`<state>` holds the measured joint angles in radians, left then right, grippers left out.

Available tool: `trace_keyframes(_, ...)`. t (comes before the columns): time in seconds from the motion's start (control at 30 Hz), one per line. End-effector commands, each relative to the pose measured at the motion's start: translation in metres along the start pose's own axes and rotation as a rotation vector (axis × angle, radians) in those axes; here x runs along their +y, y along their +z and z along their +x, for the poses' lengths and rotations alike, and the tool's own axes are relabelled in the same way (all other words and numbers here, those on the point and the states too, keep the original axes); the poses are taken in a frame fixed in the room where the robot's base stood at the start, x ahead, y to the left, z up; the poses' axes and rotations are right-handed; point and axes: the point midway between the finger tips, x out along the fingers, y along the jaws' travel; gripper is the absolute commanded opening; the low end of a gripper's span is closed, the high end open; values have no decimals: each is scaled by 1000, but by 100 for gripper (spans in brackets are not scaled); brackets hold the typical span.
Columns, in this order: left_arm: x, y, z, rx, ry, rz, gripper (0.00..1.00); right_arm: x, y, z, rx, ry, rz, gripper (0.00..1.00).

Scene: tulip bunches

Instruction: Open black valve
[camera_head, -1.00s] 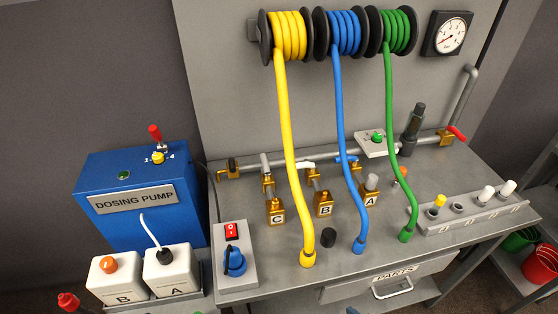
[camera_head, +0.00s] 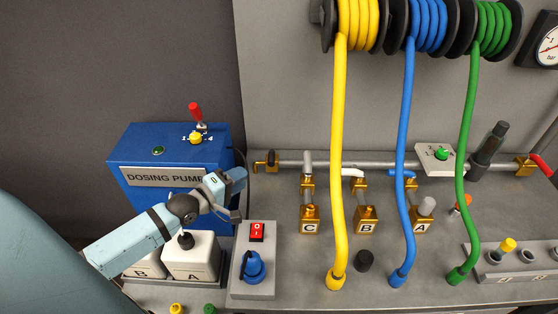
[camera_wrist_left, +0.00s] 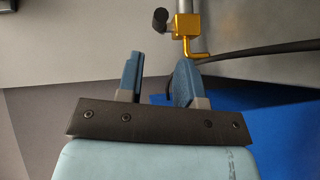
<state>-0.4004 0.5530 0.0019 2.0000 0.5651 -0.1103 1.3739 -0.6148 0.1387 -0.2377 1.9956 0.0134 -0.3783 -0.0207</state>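The black valve (camera_head: 272,160) is a brass fitting with a black handle at the left end of the grey pipe, at the back of the workbench. In the left wrist view, its black handle (camera_wrist_left: 160,20) shows at the top, beside the brass body (camera_wrist_left: 187,26). My left gripper (camera_head: 238,179) is in front of the dosing pump, to the left of and a little below the valve, apart from it. In the left wrist view, its two blue fingers (camera_wrist_left: 158,72) are apart with nothing between them. My right gripper is out of view.
The blue dosing pump (camera_head: 140,150) stands left of the bench, with white canisters (camera_head: 190,257) below. A black cable runs close to my left gripper. A switch box (camera_head: 262,235) sits at the bench's left edge. The yellow hose (camera_head: 338,150) hangs right of the valve.

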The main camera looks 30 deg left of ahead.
Motion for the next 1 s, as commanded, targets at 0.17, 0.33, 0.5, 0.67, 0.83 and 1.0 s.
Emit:
trace_keyframes(0.17, 3, -1, 36, 1, 3, 1, 34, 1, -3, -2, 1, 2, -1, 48)
trace_keyframes(0.33, 2, -1, 72, 1, 2, 2, 34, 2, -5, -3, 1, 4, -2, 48)
trace_keyframes(0.5, 1, 0, 99, 0, 1, 2, 34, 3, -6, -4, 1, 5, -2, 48)
trace_keyframes(0.67, 1, 0, 114, 0, 1, 3, 34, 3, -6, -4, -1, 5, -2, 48)
trace_keyframes(0.83, 0, 0, 119, 0, -1, 3, 34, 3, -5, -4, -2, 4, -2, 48)
trace_keyframes(1.0, 0, 0, 119, 0, -1, 3, 34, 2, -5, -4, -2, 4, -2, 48)
